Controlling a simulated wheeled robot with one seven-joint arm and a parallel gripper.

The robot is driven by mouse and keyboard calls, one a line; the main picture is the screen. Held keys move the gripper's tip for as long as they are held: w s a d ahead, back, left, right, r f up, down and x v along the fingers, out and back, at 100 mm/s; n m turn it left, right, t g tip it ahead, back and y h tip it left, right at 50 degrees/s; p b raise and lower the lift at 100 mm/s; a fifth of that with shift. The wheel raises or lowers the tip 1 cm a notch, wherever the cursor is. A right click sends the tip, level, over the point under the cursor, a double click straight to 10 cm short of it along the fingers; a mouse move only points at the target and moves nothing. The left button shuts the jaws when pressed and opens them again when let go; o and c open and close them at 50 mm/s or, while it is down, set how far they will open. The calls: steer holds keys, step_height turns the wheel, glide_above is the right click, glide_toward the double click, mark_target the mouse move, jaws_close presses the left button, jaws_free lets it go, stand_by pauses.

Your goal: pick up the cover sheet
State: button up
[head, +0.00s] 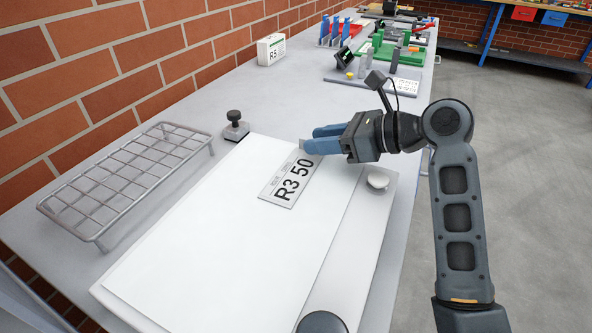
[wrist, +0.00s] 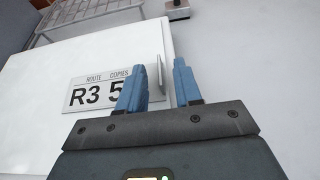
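The cover sheet looks to be the pale card (head: 282,187) printed "R3 50", lying flat on a large white stack or board (head: 205,240). In the wrist view the card (wrist: 92,95) also reads "ROUTE COPIES". A thin upright tab (wrist: 160,72) rises at its right end. My gripper (head: 310,140) has blue fingers and is over the card's far end. In the wrist view my gripper (wrist: 157,80) is open, with one finger left of the tab and the other right of it. The left finger hides part of the print. I cannot tell whether either finger touches the tab.
A wire rack (head: 125,185) stands left of the white board. A black-knobbed clamp (head: 235,125) is at its far left corner and a round white knob (head: 377,182) at its right. A white box marked R5 (head: 270,50) stands by the brick wall. Green and grey fixtures (head: 390,55) lie farther back.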

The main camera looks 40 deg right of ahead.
steer(key=shift+w+a+f, duration=0.2)
steer(key=shift+w+f, duration=0.05)
steer(key=shift+w, duration=0.25)
steer(key=shift+c, duration=0.5)
jaws_close()
